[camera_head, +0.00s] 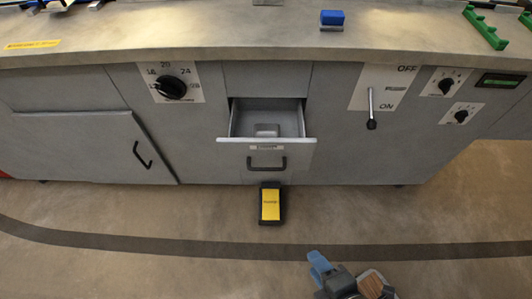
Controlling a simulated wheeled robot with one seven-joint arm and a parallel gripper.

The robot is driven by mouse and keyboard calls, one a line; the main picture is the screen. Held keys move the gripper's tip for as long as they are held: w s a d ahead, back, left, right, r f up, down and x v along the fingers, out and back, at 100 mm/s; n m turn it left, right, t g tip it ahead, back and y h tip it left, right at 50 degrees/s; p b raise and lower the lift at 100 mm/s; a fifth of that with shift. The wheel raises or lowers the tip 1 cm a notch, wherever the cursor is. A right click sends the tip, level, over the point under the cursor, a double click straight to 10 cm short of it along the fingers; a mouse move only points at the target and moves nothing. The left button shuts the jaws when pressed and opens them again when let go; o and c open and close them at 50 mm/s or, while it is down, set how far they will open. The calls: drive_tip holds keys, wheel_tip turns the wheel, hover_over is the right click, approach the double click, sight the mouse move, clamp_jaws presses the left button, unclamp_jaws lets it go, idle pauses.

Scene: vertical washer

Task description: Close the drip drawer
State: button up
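The drip drawer (267,147) stands pulled out of the grey cabinet front, just below the counter. I can see into it from above; a small grey raised shape (267,130) shows inside. Its front carries a dark bar handle (267,164) and a small label. My gripper (345,282) shows at the bottom edge, right of centre, partly cut off. It is well apart from the drawer, lower in the picture and to the right. A blue part of it points up and left. I cannot make out whether its fingers are apart.
A yellow and black pedal (270,204) sits on the floor below the drawer. A lever (372,110) between OFF and ON and several knobs, including a large dial (171,88), project from the cabinet. A door with a handle (141,154) is at left. Floor between gripper and cabinet looks clear.

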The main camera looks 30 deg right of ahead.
sight(254, 145)
drive_tip(key=w+f+n, duration=0.1)
drive_tip(key=w, duration=0.1)
drive_tip(key=w+f+n+h, duration=0.1)
drive_tip(key=n, duration=0.1)
drive_tip(key=w+f+n+h, duration=0.1)
drive_tip(key=w+n, duration=0.1)
drive_tip(key=shift+w+a, duration=0.3)
drive_tip(key=shift+a, duration=0.05)
drive_tip(key=shift+c, duration=1.4)
drive_tip(key=w, duration=0.1)
drive_tip(key=w+n+h, duration=0.1)
drive_tip(key=w+n+t, duration=0.1)
drive_tip(key=shift+a+h, duration=0.3)
drive_tip(key=shift+c, duration=0.8)
drive_tip(key=w+n, duration=0.1)
drive_tip(key=w+a+r+n+t+h, duration=0.1)
drive_tip(key=w, duration=0.1)
drive_tip(key=w+a+r+n+t+h, duration=0.1)
drive_tip(key=w+n, duration=0.1)
drive_tip(key=shift+w+r, duration=0.1)
drive_tip(key=shift+r, duration=0.15)
clamp_jaws()
drive_tip(key=w+a+r+n+t+h, duration=0.3)
drive_tip(key=w+r, duration=0.1)
drive_tip(key=r, duration=0.1)
drive_tip(key=x, duration=1.4)
drive_tip(key=shift+w+a+f, duration=0.1)
drive_tip(key=shift+w+a, duration=0.1)
drive_tip(key=shift+a, duration=0.1)
